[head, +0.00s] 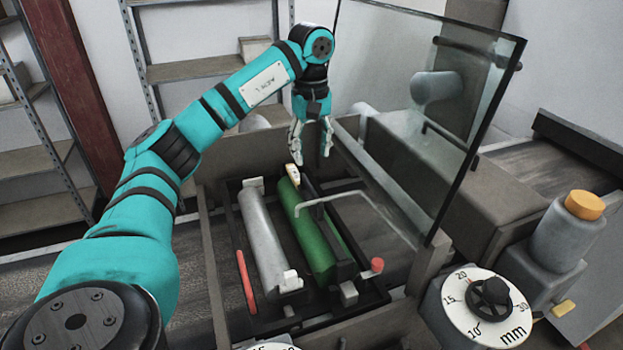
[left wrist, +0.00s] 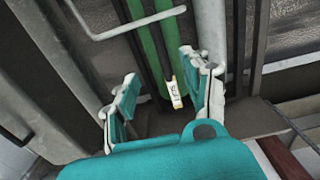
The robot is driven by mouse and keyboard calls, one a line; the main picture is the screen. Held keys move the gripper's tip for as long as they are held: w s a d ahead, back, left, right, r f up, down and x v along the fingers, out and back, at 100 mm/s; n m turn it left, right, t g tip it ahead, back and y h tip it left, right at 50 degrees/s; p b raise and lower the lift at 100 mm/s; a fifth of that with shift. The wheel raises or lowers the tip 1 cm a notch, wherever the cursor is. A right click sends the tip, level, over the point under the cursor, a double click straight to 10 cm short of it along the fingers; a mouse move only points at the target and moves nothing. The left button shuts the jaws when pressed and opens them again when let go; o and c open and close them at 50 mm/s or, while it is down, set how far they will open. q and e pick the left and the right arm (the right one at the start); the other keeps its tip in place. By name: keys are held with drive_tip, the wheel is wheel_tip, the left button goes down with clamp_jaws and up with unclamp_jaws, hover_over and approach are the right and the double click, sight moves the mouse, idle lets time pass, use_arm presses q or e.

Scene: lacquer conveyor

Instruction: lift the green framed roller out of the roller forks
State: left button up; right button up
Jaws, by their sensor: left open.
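The green framed roller (head: 310,232) lies in the roller bay beside a grey roller (head: 262,240), with a dark bar along its right side. A small pale label (head: 293,172) sits at its far end. My left gripper (head: 311,158) is open and empty above that far end, pointing down. In the left wrist view the green roller (left wrist: 151,50) and its label (left wrist: 175,93) show between my open fingers (left wrist: 157,88), apart from them. The fork seats under the roller are mostly hidden. My right gripper is not in view.
A raised glass guard (head: 430,110) stands right of the bay. A pale bent handle (head: 330,198) crosses over the green roller. A red-knobbed lever (head: 376,265) is at the near right. A dial (head: 488,300) and an orange-capped unit (head: 568,235) stand at the lower right.

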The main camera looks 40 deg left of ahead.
use_arm(q)
drive_tip(key=b, duration=0.1)
hover_over(311, 202)
wheel_tip(311, 202, down, 7)
drive_tip(key=shift+d, duration=0.1)
wheel_tip(311, 202, down, 8)
drive_tip(key=shift+r+p, duration=0.1)
drive_tip(key=shift+p, duration=0.65)
drive_tip(key=shift+f, duration=0.4)
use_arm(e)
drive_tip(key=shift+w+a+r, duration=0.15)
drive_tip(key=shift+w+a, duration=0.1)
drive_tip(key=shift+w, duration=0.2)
use_arm(q)
clamp_jaws()
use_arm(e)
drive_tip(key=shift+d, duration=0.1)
